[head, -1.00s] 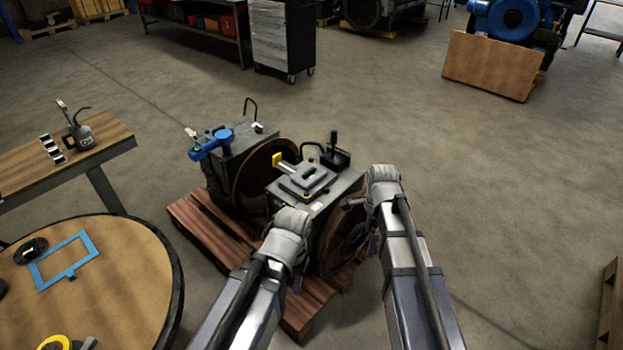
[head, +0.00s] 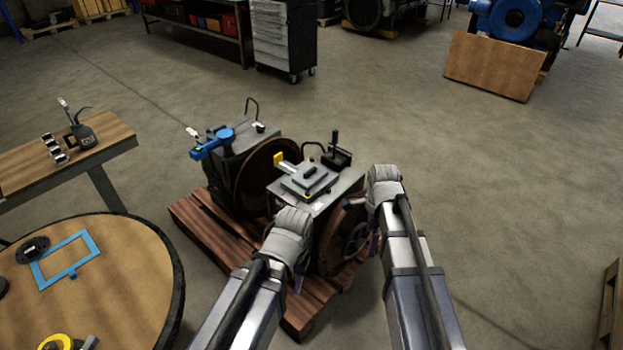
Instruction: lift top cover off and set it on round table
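The top cover (head: 308,181) is a small grey plate with a raised handle-like part. It lies on top of the nearer grey machine housing (head: 325,198), which stands on a wooden pallet. The round table (head: 130,292) has a brown top and dark rim and is at the lower left. My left gripper (head: 290,228) is at the near left side of the housing, below the cover. My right gripper (head: 383,180) is at the right of the housing, apart from the cover. The fingers of both are hidden behind the wrists.
The round table holds a blue frame (head: 42,281), a black round part (head: 32,249) and a yellow ring (head: 56,342). Its right part is bare. A second housing with a blue tool (head: 212,145) shares the pallet (head: 190,220). A wooden bench (head: 107,138) stands at left.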

